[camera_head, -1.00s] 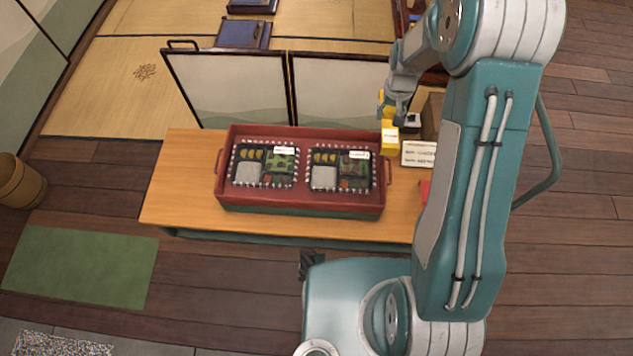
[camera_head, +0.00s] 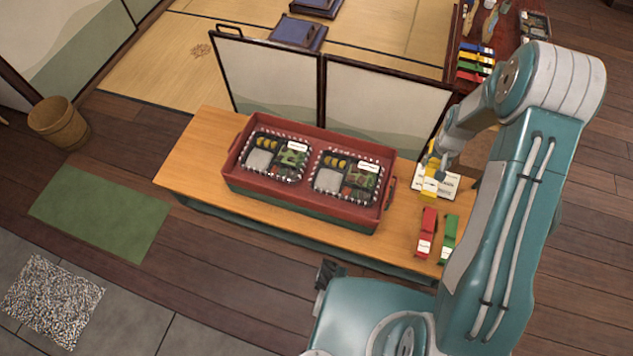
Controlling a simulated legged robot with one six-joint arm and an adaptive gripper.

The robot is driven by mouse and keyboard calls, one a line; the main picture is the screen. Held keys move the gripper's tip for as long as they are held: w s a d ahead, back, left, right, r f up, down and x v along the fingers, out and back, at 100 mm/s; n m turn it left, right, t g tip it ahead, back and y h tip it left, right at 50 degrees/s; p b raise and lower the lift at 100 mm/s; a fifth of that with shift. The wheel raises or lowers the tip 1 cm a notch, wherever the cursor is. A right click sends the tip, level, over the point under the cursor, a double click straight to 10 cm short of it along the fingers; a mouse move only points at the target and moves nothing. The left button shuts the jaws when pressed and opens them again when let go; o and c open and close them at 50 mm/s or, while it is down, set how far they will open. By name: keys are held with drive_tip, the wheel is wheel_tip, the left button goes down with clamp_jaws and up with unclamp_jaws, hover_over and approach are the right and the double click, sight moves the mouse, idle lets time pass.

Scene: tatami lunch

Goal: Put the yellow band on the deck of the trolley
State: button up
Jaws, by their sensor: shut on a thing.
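My gripper (camera_head: 434,164) is above the right part of a wooden bench, shut on the yellow band (camera_head: 430,186). The band hangs below the fingers, in front of a white card (camera_head: 450,183) with dark writing. I cannot tell whether the band touches the card or bench. Nothing in view is clearly recognisable as the trolley or its deck.
The wooden bench (camera_head: 205,150) carries a dark red tray (camera_head: 231,160) with two lunch boxes. A red band (camera_head: 427,230) and a green band (camera_head: 449,236) lie at its right end. Folding screens (camera_head: 380,105) stand behind. More coloured bands lie on a dark red surface at upper right.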

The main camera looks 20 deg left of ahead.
approach(402, 227)
drive_tip(key=shift+s+f, duration=0.1)
drive_tip(key=shift+f, duration=2.4)
drive_tip(key=o, duration=1)
